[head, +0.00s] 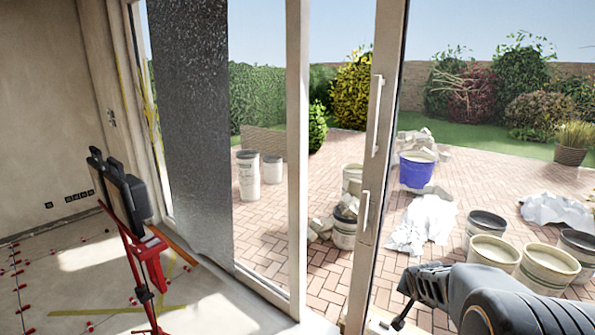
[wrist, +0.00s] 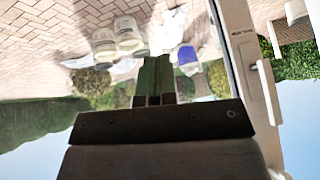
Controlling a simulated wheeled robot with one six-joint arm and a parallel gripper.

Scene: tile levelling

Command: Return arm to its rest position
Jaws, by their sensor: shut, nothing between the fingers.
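My gripper (wrist: 155,70) shows in the wrist view, its two fingers together with nothing held between them. The wrist picture is upside down, with paving and buckets at the top and sky at the bottom. In the head view my dark grey arm reaches in from the lower right, in front of the open doorway and the patio. The fingers are hard to make out in that view.
A glass door frame (head: 373,190) stands close left of my arm. Several buckets, including a blue bucket (head: 416,172), and crumpled white sheets (head: 424,222) lie on the patio beyond. A red stand (head: 148,262) with a dark device stands on the indoor floor at left.

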